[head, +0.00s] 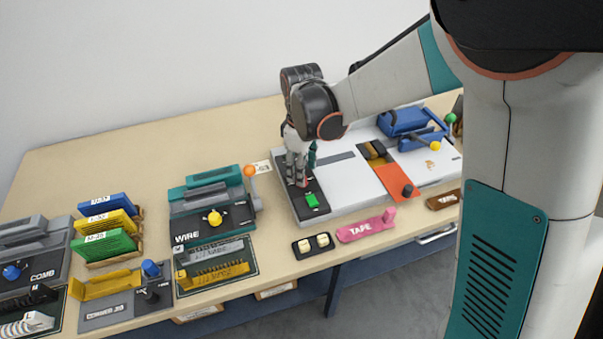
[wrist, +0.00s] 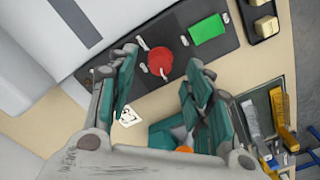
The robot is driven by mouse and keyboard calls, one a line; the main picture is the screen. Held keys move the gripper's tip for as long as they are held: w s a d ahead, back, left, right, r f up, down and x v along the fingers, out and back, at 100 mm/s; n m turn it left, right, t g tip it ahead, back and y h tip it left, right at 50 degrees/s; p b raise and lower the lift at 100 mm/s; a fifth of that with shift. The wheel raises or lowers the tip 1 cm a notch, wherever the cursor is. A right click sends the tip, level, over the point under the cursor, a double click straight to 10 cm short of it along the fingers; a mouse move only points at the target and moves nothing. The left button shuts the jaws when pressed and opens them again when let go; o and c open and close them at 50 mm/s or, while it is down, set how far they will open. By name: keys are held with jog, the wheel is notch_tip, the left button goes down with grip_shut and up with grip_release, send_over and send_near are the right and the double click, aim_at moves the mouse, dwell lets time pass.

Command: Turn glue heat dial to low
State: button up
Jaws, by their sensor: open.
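The red round dial (wrist: 161,61), which I take for the glue heat dial, sits on a dark panel (wrist: 185,22) in the wrist view. White marks stand around it and a white pointer line shows on it. My gripper (wrist: 164,59) is open, with one teal fingertip on each side of the dial in the picture. I cannot tell whether they touch it. In the head view my gripper (head: 298,184) points down over the dark panel of the large grey machine (head: 340,190) and hides most of the dial. Its setting is not readable.
A green switch (head: 312,200) is close beside my gripper on the same panel. The teal wire machine (head: 210,203) stands to the left. A small black tray with cream blocks (head: 313,245) and a pink tape holder (head: 366,226) lie in front. An orange slide (head: 394,182) is to the right.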

notch_tip(320, 180, up, 9)
dwell(0.3)
jog(key=shift+d, duration=0.1)
jog(key=s+d+r+m+t, duration=0.3)
jog(key=d+r+m, duration=0.2)
jog(key=d+r, duration=0.35)
jog(key=s+d+f+m+t, duration=0.1)
jog(key=s+d+m, duration=0.3)
jog(key=s, duration=0.4)
jog(key=s+d+f+m+t, duration=0.1)
jog(key=s+d+m+t, duration=0.2)
jog(key=s+d, duration=0.3)
jog(key=shift+s+d+m, duration=0.15)
jog(key=shift+s+m, duration=0.25)
jog(key=shift+s, duration=0.7)
